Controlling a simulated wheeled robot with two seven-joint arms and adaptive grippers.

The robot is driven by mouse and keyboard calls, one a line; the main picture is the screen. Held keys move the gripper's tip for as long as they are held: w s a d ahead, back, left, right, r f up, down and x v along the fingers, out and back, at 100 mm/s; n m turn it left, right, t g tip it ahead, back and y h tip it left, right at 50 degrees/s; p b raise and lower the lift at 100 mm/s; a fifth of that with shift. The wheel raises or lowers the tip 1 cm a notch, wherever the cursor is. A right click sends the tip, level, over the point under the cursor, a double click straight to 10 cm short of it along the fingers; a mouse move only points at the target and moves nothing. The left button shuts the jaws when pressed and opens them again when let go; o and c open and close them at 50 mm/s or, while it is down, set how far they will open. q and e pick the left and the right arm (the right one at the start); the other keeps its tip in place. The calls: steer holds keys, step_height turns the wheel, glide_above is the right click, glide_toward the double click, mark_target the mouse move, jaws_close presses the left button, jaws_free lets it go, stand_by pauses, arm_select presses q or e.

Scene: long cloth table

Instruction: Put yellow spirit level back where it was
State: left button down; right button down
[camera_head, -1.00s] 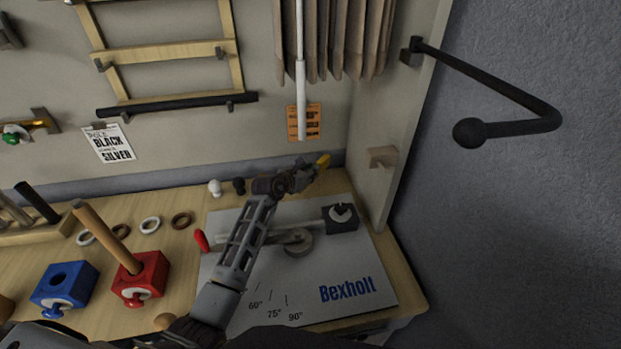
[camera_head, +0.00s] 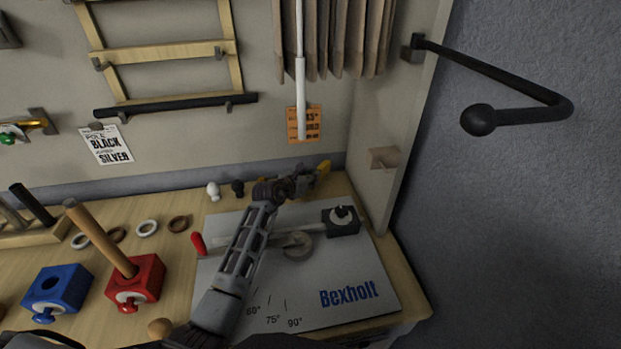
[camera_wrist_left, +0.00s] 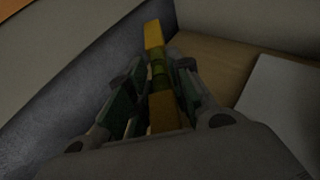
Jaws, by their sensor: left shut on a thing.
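The yellow spirit level (camera_head: 323,167) shows as a small yellow end past my left gripper (camera_head: 304,181) in the head view. In the left wrist view the level (camera_wrist_left: 153,37) runs lengthwise between the fingers, with a greenish vial section in its middle. My left gripper (camera_wrist_left: 160,92) is shut on it. The gripper is near the back edge of the table, close to the back wall, by the far edge of the grey Bexholt board (camera_head: 367,262). Most of the level is hidden by the fingers in the head view. My right gripper is not in view.
A red block with a wooden peg (camera_head: 134,284) and a blue block (camera_head: 58,290) stand at left. Rings (camera_head: 147,228) and small knobs (camera_head: 213,191) lie behind. A side panel with a wooden bracket (camera_head: 384,158) rises at right. An orange card (camera_head: 304,124) hangs on the wall.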

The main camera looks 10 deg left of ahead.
arm_select(q)
steer(key=shift+f, duration=0.4)
steer(key=c, duration=1.7)
jaws_free()
steer(key=shift+c, duration=0.2)
steer(key=o, duration=0.5)
steer(key=shift+c, duration=0.2)
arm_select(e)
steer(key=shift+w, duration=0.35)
